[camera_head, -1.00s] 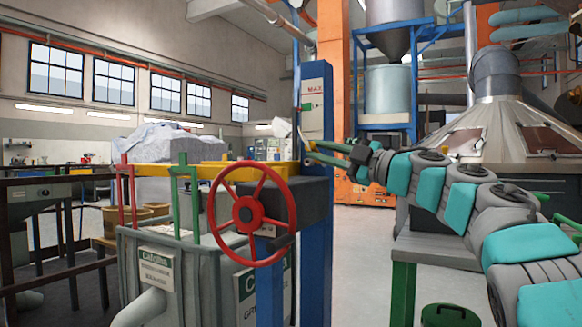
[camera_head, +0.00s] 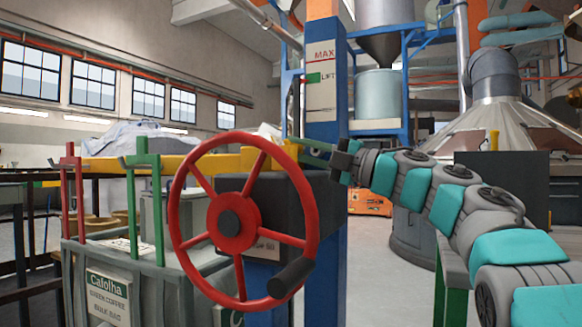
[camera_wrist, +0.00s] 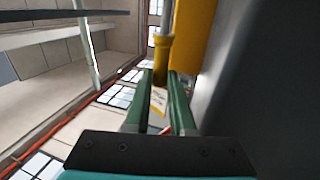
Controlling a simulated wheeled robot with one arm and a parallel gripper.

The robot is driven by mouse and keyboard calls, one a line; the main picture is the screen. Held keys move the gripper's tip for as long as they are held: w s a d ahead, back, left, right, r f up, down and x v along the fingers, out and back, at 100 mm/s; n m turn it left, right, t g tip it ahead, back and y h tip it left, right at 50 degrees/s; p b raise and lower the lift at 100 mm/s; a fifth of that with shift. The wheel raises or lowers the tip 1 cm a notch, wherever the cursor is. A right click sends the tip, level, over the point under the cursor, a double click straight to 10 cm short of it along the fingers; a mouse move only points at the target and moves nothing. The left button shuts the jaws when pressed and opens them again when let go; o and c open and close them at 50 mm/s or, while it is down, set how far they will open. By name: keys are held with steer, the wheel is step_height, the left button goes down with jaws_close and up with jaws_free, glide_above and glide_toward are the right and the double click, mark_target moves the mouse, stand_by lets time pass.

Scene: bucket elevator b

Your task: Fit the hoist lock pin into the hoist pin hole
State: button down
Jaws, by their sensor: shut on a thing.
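My gripper (camera_head: 304,147) is behind the red handwheel and beside the blue column, at the height of the yellow beam (camera_head: 110,167). In the wrist view, my gripper's two green fingers (camera_wrist: 160,78) are shut on the hoist lock pin (camera_wrist: 163,44). The pin has a yellow grip and collar and a grey shank pointing away from my gripper. A small pale tag hangs between the fingers. The yellow beam shows close to the right of the pin in the wrist view (camera_wrist: 194,45). In the head view the pin is mostly hidden. I cannot make out the hoist pin hole.
The red handwheel (camera_head: 232,222) stands close in front of a dark box (camera_head: 290,215) on the blue column (camera_head: 325,240). A dark surface (camera_wrist: 265,90) fills the wrist view's right side. A grey bulk bin (camera_head: 150,285) is at lower left. Open floor lies right of the column.

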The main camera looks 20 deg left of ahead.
mark_target(300, 148)
steer(key=shift+w+a+f, duration=0.15)
steer(key=shift+w, duration=0.1)
stand_by(0.3)
steer(key=w+p, duration=0.3)
steer(key=shift+w+d+r+p, duration=0.2)
steer(key=shift+w+d+p, duration=0.1)
steer(key=shift+w, duration=0.1)
steer(key=shift+w+f+p, duration=0.2)
steer(key=shift+w+p, duration=0.5)
steer(key=shift+w, duration=0.3)
steer(key=shift+p, duration=0.5)
stand_by(0.8)
steer(key=shift+w+d+r+p, duration=0.1)
steer(key=shift+w+d+p, duration=0.05)
steer(key=shift+w+p, duration=1)
steer(key=shift+w+d+p, duration=0.1)
steer(key=shift+w+p, duration=0.95)
steer(key=shift+p, duration=0.15)
steer(key=c, duration=0.7)
jaws_free()
